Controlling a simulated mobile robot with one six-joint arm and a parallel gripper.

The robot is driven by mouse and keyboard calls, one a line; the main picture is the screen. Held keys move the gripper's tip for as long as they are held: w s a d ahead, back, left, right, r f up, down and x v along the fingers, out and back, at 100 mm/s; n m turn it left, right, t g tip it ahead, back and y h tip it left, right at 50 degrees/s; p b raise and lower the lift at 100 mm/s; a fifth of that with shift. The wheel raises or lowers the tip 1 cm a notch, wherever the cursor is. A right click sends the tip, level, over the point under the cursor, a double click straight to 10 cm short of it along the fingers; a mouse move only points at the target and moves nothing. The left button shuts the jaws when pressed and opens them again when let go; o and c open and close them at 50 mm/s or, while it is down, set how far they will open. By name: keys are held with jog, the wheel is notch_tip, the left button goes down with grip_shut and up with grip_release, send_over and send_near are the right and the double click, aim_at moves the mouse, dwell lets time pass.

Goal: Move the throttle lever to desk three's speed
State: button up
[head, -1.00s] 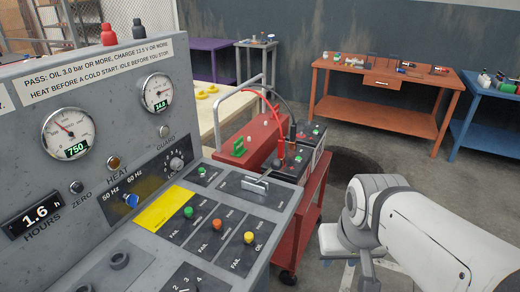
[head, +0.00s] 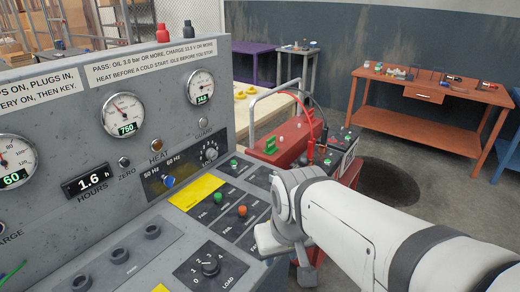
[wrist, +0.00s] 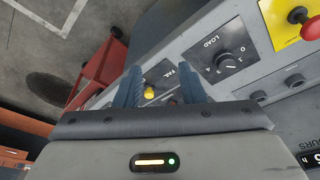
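My gripper (wrist: 160,82) is open and empty in the wrist view, its two blue-grey fingers apart over the panel. A yellow lamp (wrist: 151,92) shows between the fingers. In the head view my arm reaches in from the right and its end hangs over the right part of the grey control desk (head: 75,262). The fingertips are hidden there. I cannot make out a throttle lever in either current view. No label for desk three is readable. A round gauge (head: 124,114) on the desk shows 750 on its green display.
A LOAD knob (head: 209,266), a blue Hz switch (head: 168,181), a yellow plate (head: 197,192) and green and orange lamps lie on the desk. A red emergency-type button (wrist: 298,15) shows in the wrist view. A red cart (head: 350,170) stands behind the desk; an orange bench (head: 424,124) stands beyond.

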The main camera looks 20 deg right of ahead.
jog(key=shift+o, duration=0.6)
jog(key=shift+d, duration=0.1)
jog(key=shift+o, duration=0.8)
jog(key=shift+w+d+r, duration=0.1)
jog(key=shift+w+r, duration=0.1)
jog(key=shift+r, duration=0.05)
jog(key=shift+o, duration=0.4)
jog(key=w+d+r+p, duration=0.1)
jog(key=w+d+r, duration=0.1)
jog(key=w, duration=0.5)
jog(key=shift+w+d+r+y, duration=0.2)
jog(key=shift+w+r+y, duration=0.2)
jog(key=shift+r, duration=0.05)
jog(key=w+d+f+n+t+y+p, duration=0.1)
jog(key=w+d+f+y, duration=0.1)
jog(key=w+d, duration=0.95)
jog(key=w+d+f+y+p, duration=0.2)
jog(key=w+d, duration=0.6)
jog(key=w, duration=0.6)
jog(key=shift+h, duration=0.3)
jog(key=x, duration=0.4)
jog(key=p+x, duration=0.1)
jog(key=x, duration=0.1)
jog(key=shift+a+f, duration=0.25)
jog(key=shift+a, duration=0.25)
